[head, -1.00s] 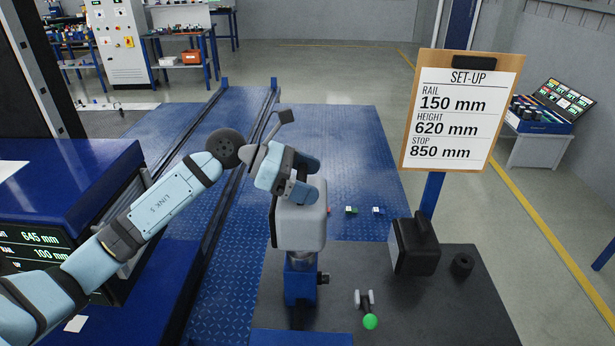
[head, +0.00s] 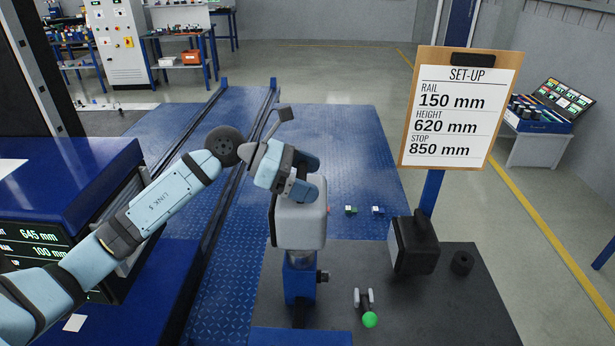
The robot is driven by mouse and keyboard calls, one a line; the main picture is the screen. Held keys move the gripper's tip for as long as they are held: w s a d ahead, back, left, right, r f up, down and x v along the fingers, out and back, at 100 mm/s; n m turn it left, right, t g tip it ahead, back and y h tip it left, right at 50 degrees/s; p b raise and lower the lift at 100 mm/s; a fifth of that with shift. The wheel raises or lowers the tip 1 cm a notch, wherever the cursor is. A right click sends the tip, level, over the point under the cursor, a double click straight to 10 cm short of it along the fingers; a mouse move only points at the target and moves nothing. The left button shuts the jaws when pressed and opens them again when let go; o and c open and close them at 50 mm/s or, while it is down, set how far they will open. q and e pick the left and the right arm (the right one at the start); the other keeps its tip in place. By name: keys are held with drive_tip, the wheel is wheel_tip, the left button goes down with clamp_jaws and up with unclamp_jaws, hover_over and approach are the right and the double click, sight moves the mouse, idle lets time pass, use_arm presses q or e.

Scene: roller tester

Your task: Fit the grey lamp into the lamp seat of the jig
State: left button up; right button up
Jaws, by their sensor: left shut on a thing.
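The grey lamp (head: 298,225) is a rounded, boxy grey body, upright at the middle of the view. My left gripper (head: 306,178) comes in from the left and is shut on its upper part; the dark fingers partly cover it. The lamp's lower end is directly above a blue post (head: 299,283) with a dark side knob (head: 323,276). A short metallic neck shows between them. I cannot tell whether this post is the jig's lamp seat, or whether the lamp is seated. My right gripper is not in view.
A green-ended lever (head: 369,319) stands on the dark mat (head: 435,310), right of the post. A black case (head: 414,246) and black cylinder (head: 462,262) stand farther right. A set-up board (head: 459,108) rises behind them. Small blocks (head: 351,210) lie on the blue floor plate (head: 350,140).

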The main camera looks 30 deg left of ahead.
use_arm(q)
drive_tip(key=shift+a+r+b, duration=0.2)
drive_tip(key=shift+r+b, duration=0.1)
drive_tip(key=shift+r, duration=0.1)
idle(0.5)
drive_tip(key=shift+d+f, duration=0.1)
drive_tip(key=shift+f, duration=0.05)
